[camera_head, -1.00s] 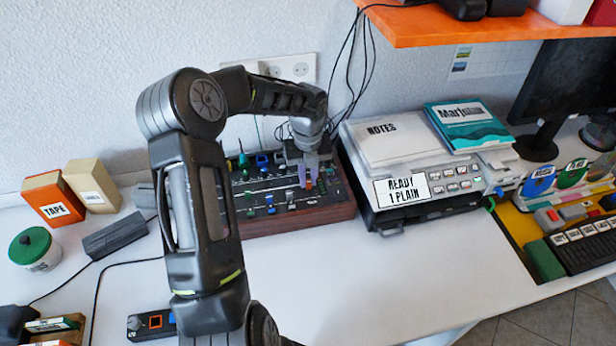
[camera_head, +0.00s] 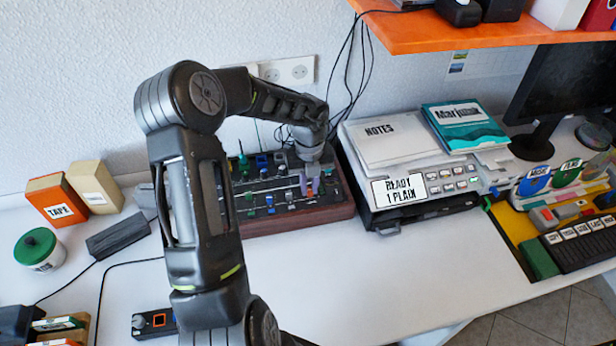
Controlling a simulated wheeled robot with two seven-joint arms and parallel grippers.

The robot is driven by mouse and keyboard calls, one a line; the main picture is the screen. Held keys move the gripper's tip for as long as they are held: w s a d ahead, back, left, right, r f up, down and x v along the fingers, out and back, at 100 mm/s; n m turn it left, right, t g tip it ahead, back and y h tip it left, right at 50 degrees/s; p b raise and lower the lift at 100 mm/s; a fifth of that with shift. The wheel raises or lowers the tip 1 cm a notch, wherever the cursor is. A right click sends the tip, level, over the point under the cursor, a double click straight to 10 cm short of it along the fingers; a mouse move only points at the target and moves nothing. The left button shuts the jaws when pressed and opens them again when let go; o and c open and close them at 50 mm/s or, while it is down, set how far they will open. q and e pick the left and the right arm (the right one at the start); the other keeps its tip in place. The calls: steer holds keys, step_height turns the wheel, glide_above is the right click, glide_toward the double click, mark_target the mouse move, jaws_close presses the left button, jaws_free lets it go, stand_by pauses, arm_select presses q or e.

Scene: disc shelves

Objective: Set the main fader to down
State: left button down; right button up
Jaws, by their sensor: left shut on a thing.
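The mixer (camera_head: 300,216) is a dark panel in a brown wooden case, with knobs and sliders in several colours. It stands on the white desk against the wall. My left gripper (camera_head: 309,187) points down over the right part of the mixer. Its fingers are shut on a small fader cap, mostly hidden between them. I cannot read which fader is the main one. My right gripper is not in view.
A printer (camera_head: 410,165) with a notes pad and a book on top stands close to the mixer's right. An orange shelf (camera_head: 450,28) hangs above it. A dark box (camera_head: 118,237) with a cable lies to the left. The front middle of the desk (camera_head: 370,270) is clear.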

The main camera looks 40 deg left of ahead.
mark_target(309, 189)
arm_select(q)
steer(key=c, duration=1.4)
jaws_free()
step_height(309, 189, up, 8)
steer(key=shift+f, duration=0.1)
